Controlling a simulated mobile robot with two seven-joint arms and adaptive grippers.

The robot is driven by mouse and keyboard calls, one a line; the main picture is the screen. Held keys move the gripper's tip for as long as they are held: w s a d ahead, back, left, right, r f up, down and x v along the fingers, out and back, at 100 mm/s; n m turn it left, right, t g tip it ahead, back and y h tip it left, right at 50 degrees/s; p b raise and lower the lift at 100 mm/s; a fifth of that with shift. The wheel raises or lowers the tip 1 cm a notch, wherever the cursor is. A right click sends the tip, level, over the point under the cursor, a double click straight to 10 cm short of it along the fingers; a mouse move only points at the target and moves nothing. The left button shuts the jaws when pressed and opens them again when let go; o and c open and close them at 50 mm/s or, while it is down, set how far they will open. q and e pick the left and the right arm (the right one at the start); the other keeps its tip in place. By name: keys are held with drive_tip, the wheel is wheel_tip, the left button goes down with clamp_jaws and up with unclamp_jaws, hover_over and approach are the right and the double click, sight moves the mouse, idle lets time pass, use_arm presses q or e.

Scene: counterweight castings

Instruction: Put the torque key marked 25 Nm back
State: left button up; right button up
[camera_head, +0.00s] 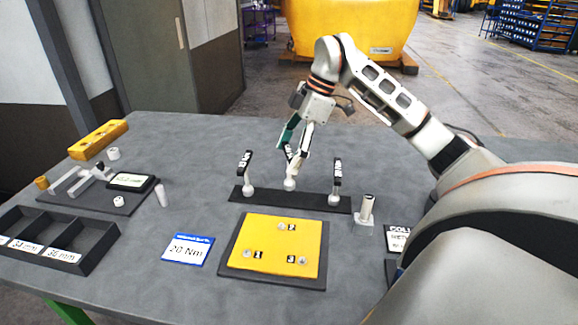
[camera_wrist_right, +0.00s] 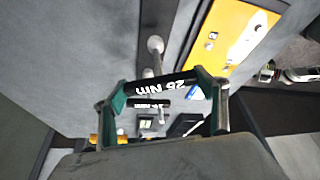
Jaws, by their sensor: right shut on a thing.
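My right gripper (camera_head: 296,138) reaches down over the black rack (camera_head: 268,199) and is shut on the middle torque key (camera_head: 290,183). In the right wrist view, the key's black handle marked 25 Nm (camera_wrist_right: 166,88) lies across between the green fingers. The key's pale lower end is at the rack's middle position; I cannot tell whether it is fully seated. Another key (camera_head: 247,172) stands at the rack's left end and one (camera_head: 336,182) at its right end. The left gripper is out of view.
A yellow plate with numbered spots (camera_head: 270,246) lies in front of the rack, beside a 20 Nm card (camera_head: 187,249). A metal post (camera_head: 366,209) stands right of the rack. A black compartment tray (camera_head: 92,254) and a yellow block (camera_head: 98,139) are at left.

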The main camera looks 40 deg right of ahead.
sight(289, 179)
drive_tip(key=shift+f, duration=1.7)
drive_tip(key=shift+f, duration=0.15)
drive_tip(key=o, duration=1.4)
drive_tip(key=shift+c, duration=0.2)
drive_tip(key=p+v, duration=0.1)
drive_tip(key=v, duration=1.1)
drive_tip(key=shift+s, duration=0.1)
